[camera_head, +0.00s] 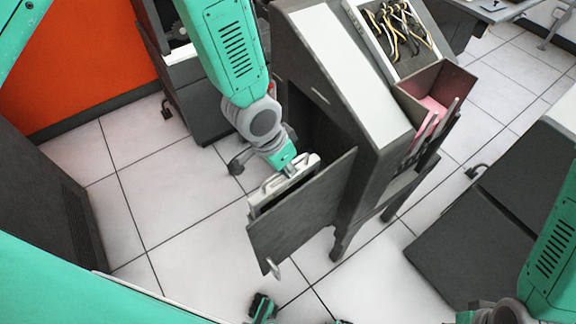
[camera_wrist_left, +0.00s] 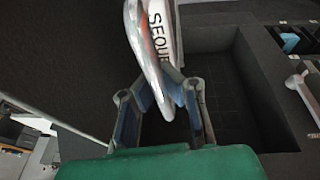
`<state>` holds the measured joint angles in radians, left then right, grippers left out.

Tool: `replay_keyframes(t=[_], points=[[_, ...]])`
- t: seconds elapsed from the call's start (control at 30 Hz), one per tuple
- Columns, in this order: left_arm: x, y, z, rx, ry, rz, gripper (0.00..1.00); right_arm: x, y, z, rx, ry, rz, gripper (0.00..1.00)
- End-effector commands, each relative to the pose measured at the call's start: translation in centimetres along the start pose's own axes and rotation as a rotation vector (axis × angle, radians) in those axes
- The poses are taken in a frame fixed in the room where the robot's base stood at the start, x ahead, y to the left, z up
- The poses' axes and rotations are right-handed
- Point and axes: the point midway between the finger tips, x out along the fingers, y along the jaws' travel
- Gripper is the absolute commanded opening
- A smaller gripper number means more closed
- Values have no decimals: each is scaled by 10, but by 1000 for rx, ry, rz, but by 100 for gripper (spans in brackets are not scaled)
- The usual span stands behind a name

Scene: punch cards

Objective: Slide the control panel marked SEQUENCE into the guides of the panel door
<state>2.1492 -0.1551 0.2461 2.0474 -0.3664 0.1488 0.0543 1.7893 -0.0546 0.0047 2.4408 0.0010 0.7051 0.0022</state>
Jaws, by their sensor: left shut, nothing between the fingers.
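The control panel (camera_head: 288,182) is a pale plate with a handle, at the top of the inner side of the open panel door (camera_head: 303,222). I cannot tell how deep it sits in the guides, as the door hides its lower part. In the left wrist view the panel (camera_wrist_left: 158,22) shows the letters SEQUE, and its curved metal handle (camera_wrist_left: 146,55) reaches down to the fingers. My left gripper (camera_head: 290,170) is at the handle, shut with nothing held; its fingers also show in the left wrist view (camera_wrist_left: 168,97). My right gripper (camera_head: 465,317) is mostly cut off at the bottom edge.
The grey cabinet (camera_head: 347,75) stands beside the door, with its dark opening behind it. A tray of pliers (camera_head: 398,28) and a box with pink cards (camera_head: 437,92) are on its right. A dark cabinet (camera_head: 480,225) stands at the right. White floor tiles (camera_head: 165,205) are clear at the left.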

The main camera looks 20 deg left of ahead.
Motion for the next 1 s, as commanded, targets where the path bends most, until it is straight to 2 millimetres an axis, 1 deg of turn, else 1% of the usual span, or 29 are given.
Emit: replay_keyframes(t=[0.17, 0.2, 0.27, 0.3, 0.57, 0.67, 0.77, 1.0], points=[[-2, 0, -3, 1, 6, -1, 0, -1, 0, 0, 0, 0, 0, 0], [-2, 0, -3, 1, 6, -1, 5, -1, 0, 0, 0, 0, 0, 0], [-1, 0, -2, 1, 5, -1, 26, -1, 0, 0, 0, 0, 0, 0], [-1, 0, -2, 1, 5, -1, 29, -1, 0, 0, 0, 0, 0, 0], [0, 0, 0, 0, -3, 1, 29, 0, 0, 0, 0, 0, 0, 0], [-4, -1, 0, -1, -1, 0, 29, -1, 0, 2, 0, 2, 0, 0], [-16, -1, -1, -1, 1, -1, 29, -1, 0, 3, 0, 3, 0, 0], [-68, 0, -2, -1, 5, -1, 29, -1, 0, 2, 0, 3, 0, 0]])
